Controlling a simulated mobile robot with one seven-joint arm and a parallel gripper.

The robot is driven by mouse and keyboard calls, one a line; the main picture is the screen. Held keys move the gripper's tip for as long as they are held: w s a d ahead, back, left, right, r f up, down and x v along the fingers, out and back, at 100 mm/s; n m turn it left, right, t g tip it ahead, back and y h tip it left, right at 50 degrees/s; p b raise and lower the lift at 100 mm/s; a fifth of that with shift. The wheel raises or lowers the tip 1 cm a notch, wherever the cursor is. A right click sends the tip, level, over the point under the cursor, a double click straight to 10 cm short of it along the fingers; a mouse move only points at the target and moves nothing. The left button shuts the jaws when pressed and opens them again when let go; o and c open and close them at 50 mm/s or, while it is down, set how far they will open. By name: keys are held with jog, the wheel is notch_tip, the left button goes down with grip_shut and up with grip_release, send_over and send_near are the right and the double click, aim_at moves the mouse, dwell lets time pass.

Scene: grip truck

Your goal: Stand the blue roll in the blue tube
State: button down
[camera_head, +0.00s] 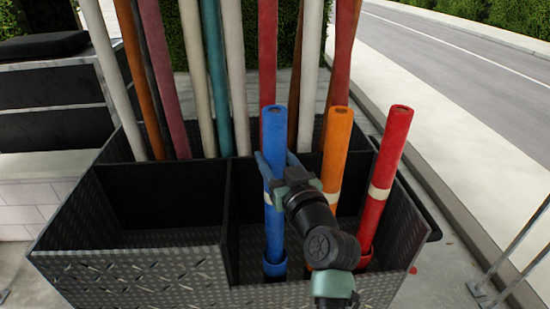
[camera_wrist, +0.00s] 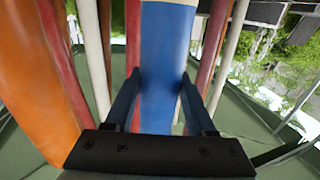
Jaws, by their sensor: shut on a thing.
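The blue roll (camera_head: 275,135), with a cream band partway down, stands upright in the front right part of the black bin. My gripper (camera_head: 271,163) is shut on it above the band, with a finger on each side. In the wrist view, the blue roll (camera_wrist: 163,65) runs between the fingers of my gripper (camera_wrist: 160,82). The blue tube (camera_head: 275,268) is a short blue ring at the bin's floor. The roll's lower end meets the tube's mouth; I cannot tell how deep it sits inside.
An orange roll (camera_head: 337,140) and a red roll (camera_head: 388,160) stand close to the right; the red one leans. Several long rolls (camera_head: 217,75) rise from the bin's back row. The bin's front left compartment (camera_head: 165,200) is empty. A road (camera_head: 460,80) lies beyond.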

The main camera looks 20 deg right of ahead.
jog(key=shift+f+b, duration=0.15)
jog(key=shift+b, duration=0.35)
jog(key=shift+c, duration=1.4)
grip_release()
jog(key=shift+o, duration=0.6)
jog(key=shift+f, duration=0.2)
jog(key=s+b, duration=0.4)
jog(key=s, duration=0.9)
jog(key=w+a+r+n+t, duration=0.1)
jog(key=w+a+r+t, duration=0.1)
jog(key=a+r, duration=0.6)
jog(key=s+a+r+t, duration=0.2)
jog(key=s+a+r, duration=0.1)
jog(key=r, duration=0.5)
jog(key=s+a+r+t, duration=0.3)
jog(key=s+a+r, duration=0.1)
jog(key=r, duration=0.4)
jog(key=s+a+r+t, duration=0.2)
jog(key=s+a+r, duration=0.1)
jog(key=r, duration=0.5)
jog(key=shift+s+a+m, duration=0.3)
jog(key=shift+a+m, duration=0.1)
jog(key=shift+a, duration=0.05)
